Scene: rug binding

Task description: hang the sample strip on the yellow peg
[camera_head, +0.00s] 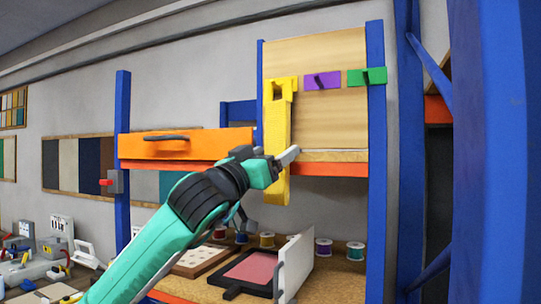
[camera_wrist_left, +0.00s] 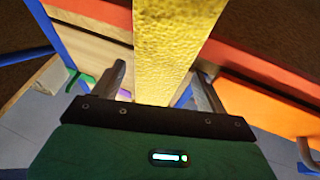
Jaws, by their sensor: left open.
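The yellow sample strip (camera_head: 277,140) hangs upright on the left side of the wooden back panel. Its top end overlaps the yellow peg's plate (camera_head: 288,84); the peg itself is hard to make out against the same colour. My left gripper (camera_head: 284,158) is open at the strip's lower half, one pale finger crossing in front of it. In the left wrist view the strip (camera_wrist_left: 172,45) runs between the two spread fingers of the gripper (camera_wrist_left: 163,82); contact with them is unclear. My right gripper is not in view.
A purple peg (camera_head: 321,79) and a green peg (camera_head: 367,76) sit to the right on the panel (camera_head: 330,120). An orange drawer (camera_head: 190,145) is at the left. Blue posts (camera_head: 376,150) frame the rack. Spools (camera_head: 323,247) and a small open white door (camera_head: 296,262) are below.

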